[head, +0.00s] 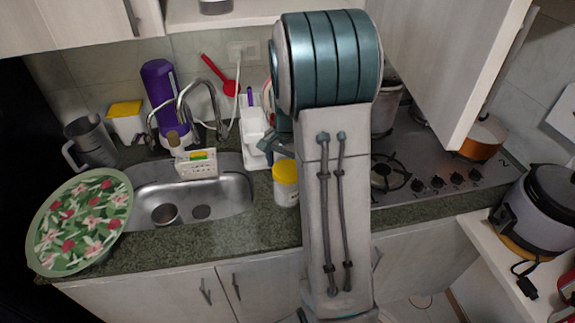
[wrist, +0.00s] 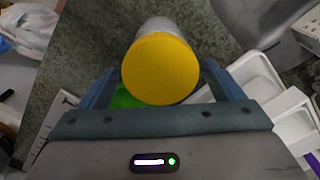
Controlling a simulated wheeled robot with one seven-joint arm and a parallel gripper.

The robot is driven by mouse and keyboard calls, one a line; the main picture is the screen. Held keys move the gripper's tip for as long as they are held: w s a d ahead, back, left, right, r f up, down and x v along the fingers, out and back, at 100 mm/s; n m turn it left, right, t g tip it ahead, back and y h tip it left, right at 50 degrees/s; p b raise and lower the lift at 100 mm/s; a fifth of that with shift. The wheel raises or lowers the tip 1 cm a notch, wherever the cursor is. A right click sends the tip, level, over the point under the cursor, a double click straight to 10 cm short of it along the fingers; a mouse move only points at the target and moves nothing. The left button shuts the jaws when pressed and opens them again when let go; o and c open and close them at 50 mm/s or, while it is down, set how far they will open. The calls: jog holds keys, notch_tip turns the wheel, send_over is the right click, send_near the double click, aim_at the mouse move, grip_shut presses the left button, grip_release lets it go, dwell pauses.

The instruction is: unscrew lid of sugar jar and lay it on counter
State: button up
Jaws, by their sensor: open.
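The sugar jar (head: 286,190) stands upright on the green counter (head: 245,238), just right of the sink, with its yellow lid (head: 286,171) on. In the wrist view the round yellow lid (wrist: 160,68) faces the camera, with the pale jar body (wrist: 166,27) behind it. My gripper (wrist: 155,80) is open, with one blue finger on each side of the lid. I cannot tell whether the fingers touch it. In the head view my arm covers the counter right of the jar, and my gripper is mostly hidden.
The sink (head: 190,195) lies left of the jar. A white rack (head: 254,140) stands close behind it. The stove (head: 430,165) is to the right, with an open cabinet door (head: 450,60) above. A floral tray (head: 80,222) covers the left counter. Bare counter shows in front of the jar.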

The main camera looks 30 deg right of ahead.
jog(key=m, duration=0.4)
jog(key=m+p, duration=0.1)
jog(key=m, duration=0.2)
jog(key=shift+r+p, duration=0.15)
jog(key=shift+p, duration=0.15)
jog(key=m+p, duration=0.2)
jog(key=m, duration=0.2)
jog(key=shift+m, duration=0.3)
jog(key=shift+w+m+p, duration=0.1)
jog(key=shift+m+p, duration=0.2)
jog(key=shift+m, duration=0.5)
jog(key=shift+f, duration=0.2)
jog(key=c, duration=0.8)
